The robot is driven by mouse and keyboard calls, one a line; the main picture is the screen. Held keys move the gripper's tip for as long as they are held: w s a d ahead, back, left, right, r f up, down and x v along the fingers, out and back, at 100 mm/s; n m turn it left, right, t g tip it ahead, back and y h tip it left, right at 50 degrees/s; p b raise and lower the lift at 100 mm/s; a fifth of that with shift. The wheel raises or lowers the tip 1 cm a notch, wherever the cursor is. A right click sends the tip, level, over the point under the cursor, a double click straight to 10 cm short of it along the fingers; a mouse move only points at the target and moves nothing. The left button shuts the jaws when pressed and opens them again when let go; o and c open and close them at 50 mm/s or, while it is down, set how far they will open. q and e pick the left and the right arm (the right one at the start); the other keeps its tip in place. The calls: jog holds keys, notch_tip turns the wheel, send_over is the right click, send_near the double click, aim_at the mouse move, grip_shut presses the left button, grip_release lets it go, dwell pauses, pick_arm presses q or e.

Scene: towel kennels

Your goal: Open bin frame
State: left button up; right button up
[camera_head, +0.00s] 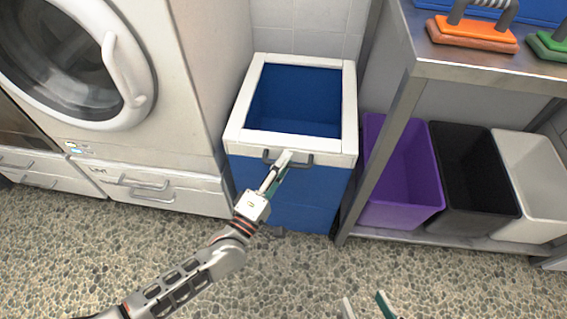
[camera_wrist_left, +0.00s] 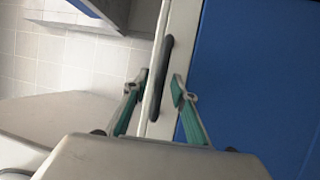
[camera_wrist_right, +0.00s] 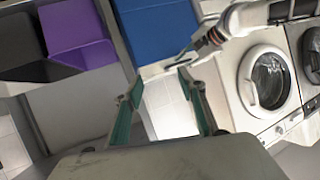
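The bin frame (camera_head: 238,118) is an off-white square rim lying flat on top of the blue bin (camera_head: 300,195). The bin's blue inside shows through it. A dark grey bar handle (camera_head: 303,162) is on its front side. In the left wrist view the handle (camera_wrist_left: 166,60) runs between my left fingers. My left gripper (camera_head: 279,168) is at the handle's middle, fingers apart on either side of it; contact is not visible. My right gripper (camera_head: 366,304) is open and empty, low in the head view, away from the bin; it also shows in the right wrist view (camera_wrist_right: 158,88).
A white washing machine (camera_head: 195,80) stands close on the bin's left. A metal table (camera_head: 440,70) is on the right, its leg near the bin. Purple (camera_head: 400,180), black (camera_head: 475,175) and white (camera_head: 535,180) bins stand under it. The pebbled floor in front is clear.

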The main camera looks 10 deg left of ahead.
pick_arm(q)
grip_shut()
jog(key=shift+r, duration=0.15)
